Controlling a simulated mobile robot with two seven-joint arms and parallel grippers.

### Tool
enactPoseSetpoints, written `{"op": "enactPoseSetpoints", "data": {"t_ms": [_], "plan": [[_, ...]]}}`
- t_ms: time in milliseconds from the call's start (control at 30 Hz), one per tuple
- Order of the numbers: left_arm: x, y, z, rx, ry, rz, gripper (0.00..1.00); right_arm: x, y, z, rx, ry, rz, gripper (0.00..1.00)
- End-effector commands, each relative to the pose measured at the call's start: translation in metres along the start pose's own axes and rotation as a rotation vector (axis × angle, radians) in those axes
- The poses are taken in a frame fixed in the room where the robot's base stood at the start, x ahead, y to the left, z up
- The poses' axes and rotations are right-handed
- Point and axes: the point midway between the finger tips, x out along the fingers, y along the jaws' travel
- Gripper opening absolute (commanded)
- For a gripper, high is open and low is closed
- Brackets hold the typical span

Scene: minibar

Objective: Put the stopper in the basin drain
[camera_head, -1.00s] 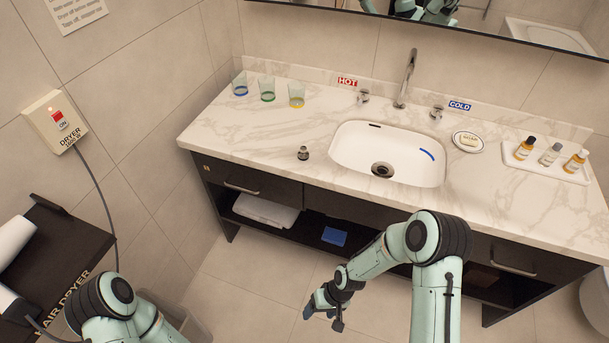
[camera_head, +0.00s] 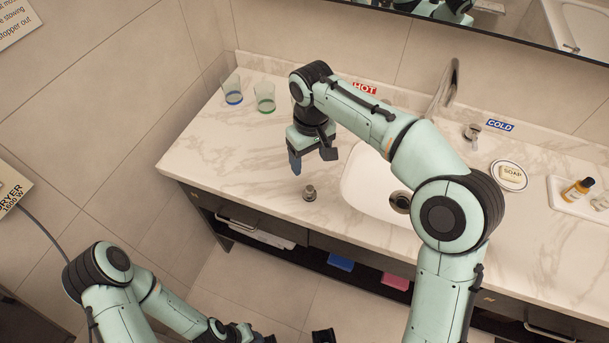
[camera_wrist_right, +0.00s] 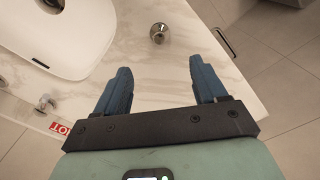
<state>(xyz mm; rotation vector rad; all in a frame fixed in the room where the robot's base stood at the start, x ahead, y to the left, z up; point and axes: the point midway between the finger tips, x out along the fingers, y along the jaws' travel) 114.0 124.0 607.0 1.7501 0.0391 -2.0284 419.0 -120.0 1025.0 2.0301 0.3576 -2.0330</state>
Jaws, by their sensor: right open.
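The stopper (camera_head: 309,193), a small metal plug with a knob, stands on the marble counter left of the basin (camera_head: 362,180). It also shows in the right wrist view (camera_wrist_right: 159,33), beyond the fingertips. The drain (camera_head: 400,201) is a dark round hole in the basin floor, partly beside my right arm, which covers much of the basin. My right gripper (camera_head: 312,160) is open and empty above the counter, just behind the stopper in the head view; its blue fingers (camera_wrist_right: 160,67) are spread in the wrist view. My left gripper is low at the bottom edge, cut off.
Two glasses (camera_head: 232,90) (camera_head: 264,97) stand at the counter's back left. The faucet (camera_head: 445,88) rises behind the basin. A soap dish (camera_head: 509,175) and a bottle tray (camera_head: 560,201) are to the right. Bare counter surrounds the stopper; its front edge is close.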

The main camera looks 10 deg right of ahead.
Motion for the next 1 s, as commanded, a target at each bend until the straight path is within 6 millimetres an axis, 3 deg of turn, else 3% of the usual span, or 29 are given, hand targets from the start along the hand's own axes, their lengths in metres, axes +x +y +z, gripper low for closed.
{"op": "enactPoseSetpoints", "data": {"t_ms": [400,667,1000], "plan": [[0.015,-0.007,0.005,-0.003,-0.009,-0.003,0.43,0.069,0.000,0.001,0.000,-0.005,-0.001,0.71],[0.017,-0.008,0.005,-0.003,-0.010,-0.003,0.43,0.089,0.000,0.000,0.000,-0.004,-0.001,0.71],[0.020,-0.009,0.006,-0.004,-0.011,-0.004,0.43,0.132,0.001,-0.003,0.001,-0.003,-0.002,0.71]]}}
